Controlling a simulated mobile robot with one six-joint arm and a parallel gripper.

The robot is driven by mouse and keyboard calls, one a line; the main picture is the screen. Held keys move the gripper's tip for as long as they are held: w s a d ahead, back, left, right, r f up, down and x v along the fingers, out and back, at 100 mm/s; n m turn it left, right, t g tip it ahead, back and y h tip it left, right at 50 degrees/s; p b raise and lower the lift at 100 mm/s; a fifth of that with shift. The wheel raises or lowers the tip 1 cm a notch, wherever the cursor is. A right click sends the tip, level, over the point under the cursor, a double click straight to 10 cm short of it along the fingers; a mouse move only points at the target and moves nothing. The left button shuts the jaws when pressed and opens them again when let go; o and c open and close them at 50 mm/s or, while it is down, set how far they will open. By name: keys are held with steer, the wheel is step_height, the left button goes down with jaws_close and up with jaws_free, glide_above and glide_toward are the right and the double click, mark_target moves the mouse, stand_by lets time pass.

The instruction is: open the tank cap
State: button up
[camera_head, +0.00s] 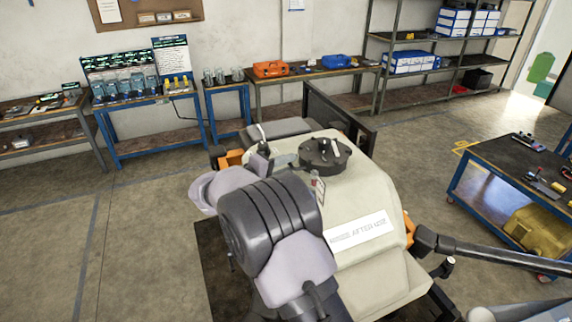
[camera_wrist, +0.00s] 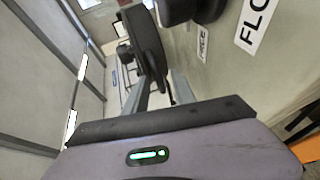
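The tank cap (camera_head: 325,154) is a round black lid with a raised grip. It sits on top of the cream drone tank (camera_head: 365,190) in the head view. A dark rounded part at the top edge of the wrist view may be the cap, but I cannot tell. My arm stands in front of the tank, left of and below the cap. My gripper (camera_wrist: 160,122) shows in the wrist view as a lilac body with a black front edge and a green light.
A dark flat part (camera_head: 278,128) of the drone lies behind the tank, and a black boom (camera_head: 490,251) reaches right. A blue-framed cart (camera_head: 510,165) stands at right. Workbenches (camera_head: 150,125) and shelves (camera_head: 445,40) line the wall. The floor at left is clear.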

jaws_close()
stand_by(1.4)
